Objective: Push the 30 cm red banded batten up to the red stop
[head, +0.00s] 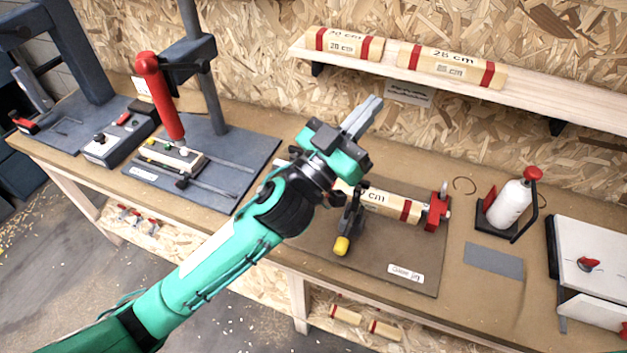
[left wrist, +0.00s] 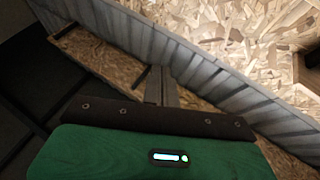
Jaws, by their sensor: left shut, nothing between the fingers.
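A pale wooden batten with a red band (head: 378,200) lies in the jig on a brown board (head: 375,262). Only "cm" of its label shows; my left arm hides its left part. The red stop (head: 437,211) stands at the batten's right end. I cannot tell whether they touch. My left gripper (head: 368,112) is shut and empty, raised above and left of the jig, its fingers pointing up and right. Its fingers also show in the left wrist view (left wrist: 161,85). My right gripper is not in view.
A dark clamp with a yellow tip (head: 342,245) stands at the jig's front. Two red-banded battens (head: 343,43) (head: 452,66) lie on the wall shelf (head: 570,108). A white bottle (head: 510,204) stands right of the jig. A press with a red handle (head: 160,95) stands left.

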